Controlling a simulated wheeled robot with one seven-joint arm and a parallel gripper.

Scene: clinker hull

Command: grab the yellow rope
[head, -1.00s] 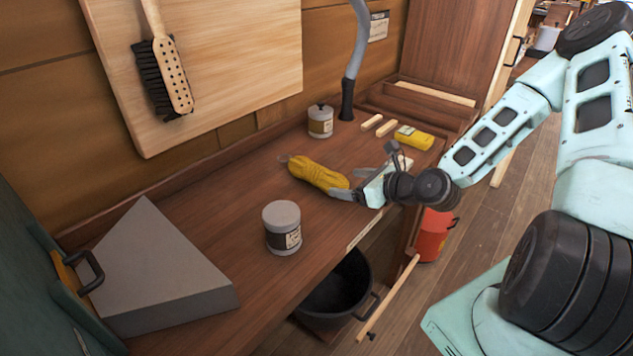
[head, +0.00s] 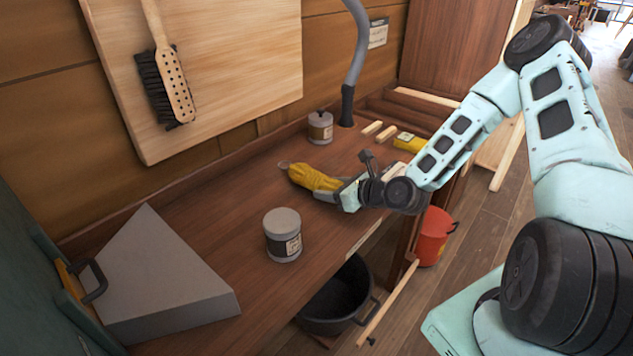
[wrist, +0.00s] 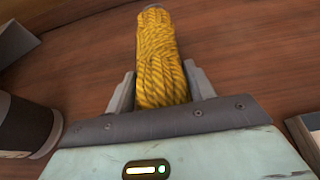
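The yellow rope (head: 311,177) is a bundled coil lying on the brown workbench (head: 200,220), left of my gripper (head: 330,190) in the head view. In the wrist view the rope (wrist: 162,58) runs away from the palm, its near end between my two fingers (wrist: 161,88). The fingers sit close against both its sides, with no clear gap. The rope looks to be still at bench level. Its near end is partly hidden by my gripper in the head view.
A grey-lidded tin (head: 283,235) stands on the bench nearer the front. Another tin (head: 320,127), wooden sticks (head: 378,130) and a yellow packet (head: 409,142) are towards the back. A grey wedge (head: 160,275) lies at left; a grey hose (head: 353,65) rises behind.

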